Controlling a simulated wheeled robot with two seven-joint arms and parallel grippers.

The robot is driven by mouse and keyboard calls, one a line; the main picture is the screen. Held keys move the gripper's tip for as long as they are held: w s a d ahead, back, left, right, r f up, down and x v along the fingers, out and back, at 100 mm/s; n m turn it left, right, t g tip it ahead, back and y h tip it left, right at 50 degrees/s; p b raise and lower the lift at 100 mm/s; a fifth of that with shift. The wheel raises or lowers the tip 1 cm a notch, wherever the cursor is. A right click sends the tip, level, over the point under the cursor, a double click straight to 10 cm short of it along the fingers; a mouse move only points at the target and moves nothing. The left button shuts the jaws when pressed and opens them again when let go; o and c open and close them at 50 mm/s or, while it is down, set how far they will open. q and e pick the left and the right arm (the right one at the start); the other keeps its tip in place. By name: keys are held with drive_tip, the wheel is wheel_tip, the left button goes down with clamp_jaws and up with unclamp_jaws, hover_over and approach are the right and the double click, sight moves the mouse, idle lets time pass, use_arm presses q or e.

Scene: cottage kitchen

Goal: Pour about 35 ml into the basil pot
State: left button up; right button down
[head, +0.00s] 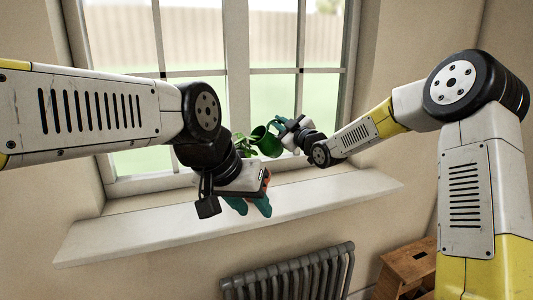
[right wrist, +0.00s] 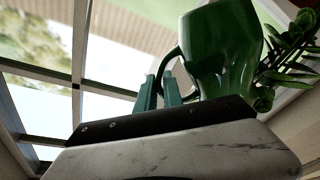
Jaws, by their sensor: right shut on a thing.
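A green jug (head: 270,143) is held above the window sill, tilted with its mouth toward the left, over or beside the basil leaves (head: 243,146). My right gripper (head: 279,125) is shut on the jug's handle. In the right wrist view, the teal fingers (right wrist: 159,93) are at the handle beside the jug body (right wrist: 222,55), and basil leaves (right wrist: 287,60) show right of it. My left gripper (head: 249,206) is in front of the plant, its fingers apart with nothing seen between them. It hides most of the basil pot. No liquid stream can be made out.
The white window sill (head: 130,238) is clear to the left and right. The window (head: 190,95) stands close behind the plant. A radiator (head: 290,276) is below the sill, and a wooden stool (head: 408,268) stands at the lower right.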

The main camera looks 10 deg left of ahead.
drive_tip(key=shift+s+a+r+n, duration=0.15)
drive_tip(key=shift+r+n, duration=0.3)
drive_tip(key=shift+s+a+r+n, duration=0.15)
drive_tip(key=shift+r+n, duration=0.3)
drive_tip(key=shift+s+a+r+n+y, duration=0.25)
drive_tip(key=shift+r+n, duration=0.2)
drive_tip(key=shift+n, duration=0.15)
drive_tip(key=shift+s+a+r+n+y, duration=0.2)
drive_tip(key=shift+r+n, duration=0.2)
drive_tip(key=shift+n, duration=0.2)
drive_tip(key=shift+w+d, duration=0.1)
drive_tip(key=shift+w+d, duration=0.1)
drive_tip(key=shift+w, duration=0.25)
drive_tip(key=shift+w+d+r, duration=0.1)
drive_tip(key=shift+w+d, duration=0.2)
drive_tip(key=shift+d, duration=0.05)
drive_tip(key=shift+s+r+n, duration=0.1)
drive_tip(key=shift+r+n, duration=0.1)
drive_tip(key=shift+n, duration=0.3)
idle(0.4)
